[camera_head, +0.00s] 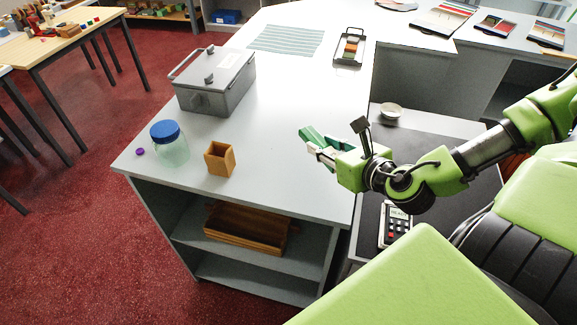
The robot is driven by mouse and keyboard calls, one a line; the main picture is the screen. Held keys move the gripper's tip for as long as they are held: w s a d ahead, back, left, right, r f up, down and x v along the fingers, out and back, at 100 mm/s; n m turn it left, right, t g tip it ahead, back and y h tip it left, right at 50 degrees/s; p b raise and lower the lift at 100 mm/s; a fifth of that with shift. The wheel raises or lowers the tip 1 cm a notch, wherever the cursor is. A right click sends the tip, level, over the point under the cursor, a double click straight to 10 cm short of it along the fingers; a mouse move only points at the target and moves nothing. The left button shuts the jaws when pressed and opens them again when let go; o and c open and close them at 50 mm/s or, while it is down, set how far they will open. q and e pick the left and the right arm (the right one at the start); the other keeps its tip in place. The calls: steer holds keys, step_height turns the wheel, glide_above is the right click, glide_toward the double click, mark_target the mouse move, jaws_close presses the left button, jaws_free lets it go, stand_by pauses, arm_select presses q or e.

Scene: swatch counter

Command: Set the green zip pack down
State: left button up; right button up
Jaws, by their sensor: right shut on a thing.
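The green zip pack (312,136) is a small green piece at the fingertips of my right gripper (320,150). My right gripper is shut on it, over the right edge side of the grey-white counter (272,155). Part of the pack is hidden by the fingers. I cannot tell how high it is above the counter top. My left gripper is not in view.
A grey metal box (215,82), a jar with a blue lid (170,146), a purple cap (140,152) and a wooden cup (220,158) stand on the counter's left. A striped cloth (287,40) and a swatch tray (350,48) lie farther back. The counter's middle is clear.

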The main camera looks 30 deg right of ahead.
steer(key=w+a+f+b, duration=0.2)
steer(key=w+a, duration=0.1)
glide_above(289, 179)
step_height(289, 179, down, 5)
steer(key=shift+w+f, duration=0.1)
steer(key=shift+f, duration=0.05)
step_height(289, 179, down, 2)
steer(key=shift+f+p, duration=0.25)
steer(key=shift+p, duration=0.25)
steer(key=shift+f, duration=0.3)
steer(key=shift+f, duration=0.15)
steer(key=o, duration=1.1)
